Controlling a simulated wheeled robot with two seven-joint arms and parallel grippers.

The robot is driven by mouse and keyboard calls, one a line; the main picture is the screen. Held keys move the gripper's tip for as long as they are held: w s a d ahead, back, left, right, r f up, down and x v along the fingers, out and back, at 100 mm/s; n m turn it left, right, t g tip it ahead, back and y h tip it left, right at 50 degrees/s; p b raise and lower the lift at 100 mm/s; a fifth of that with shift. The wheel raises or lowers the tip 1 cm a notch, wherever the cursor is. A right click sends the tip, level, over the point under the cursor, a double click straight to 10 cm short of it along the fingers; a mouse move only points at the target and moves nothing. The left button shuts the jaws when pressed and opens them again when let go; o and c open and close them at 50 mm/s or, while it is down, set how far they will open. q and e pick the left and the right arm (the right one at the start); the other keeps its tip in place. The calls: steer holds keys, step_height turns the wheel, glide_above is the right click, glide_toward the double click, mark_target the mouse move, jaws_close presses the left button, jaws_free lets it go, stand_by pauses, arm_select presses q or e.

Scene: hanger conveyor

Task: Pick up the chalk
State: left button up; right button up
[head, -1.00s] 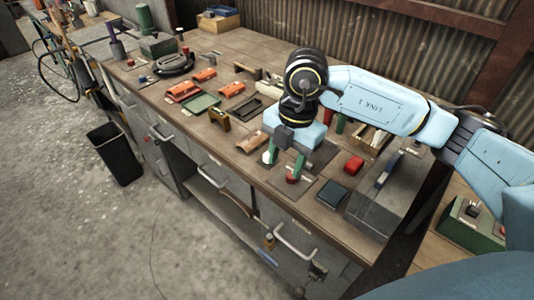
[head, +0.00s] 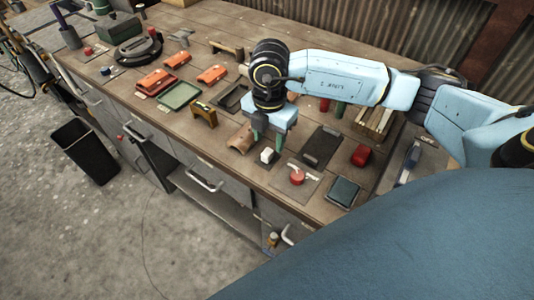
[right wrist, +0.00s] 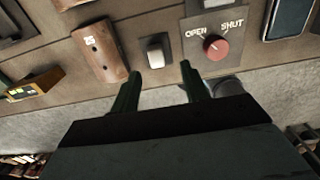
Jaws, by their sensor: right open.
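The chalk (head: 267,155) appears as a small white block on the bench near its front edge. In the right wrist view the chalk (right wrist: 155,50) lies just beyond the fingertips, in line with the gap between them. My right gripper (head: 266,150) has green fingers that are open, one on each side of the chalk in the head view. In the right wrist view, the right gripper (right wrist: 160,70) is open and empty. I cannot tell how high the fingertips are above the bench. My left gripper is not in view.
A red knob (head: 297,176) on an OPEN/SHUT plate sits right of the chalk. A curved brown piece (head: 241,138) lies left of it. A dark blue-topped box (head: 343,191) and red block (head: 361,155) are further right. The bench's front edge is close.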

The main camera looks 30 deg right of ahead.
mark_target(267, 152)
steer(key=shift+f, duration=0.6)
steer(key=f, duration=0.4)
steer(key=shift+w+f, duration=0.25)
steer(key=shift+w, duration=0.05)
steer(key=shift+f, duration=0.15)
steer(key=shift+c, duration=0.7)
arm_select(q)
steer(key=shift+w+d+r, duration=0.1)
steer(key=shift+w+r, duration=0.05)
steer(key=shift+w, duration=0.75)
arm_select(e)
jaws_close()
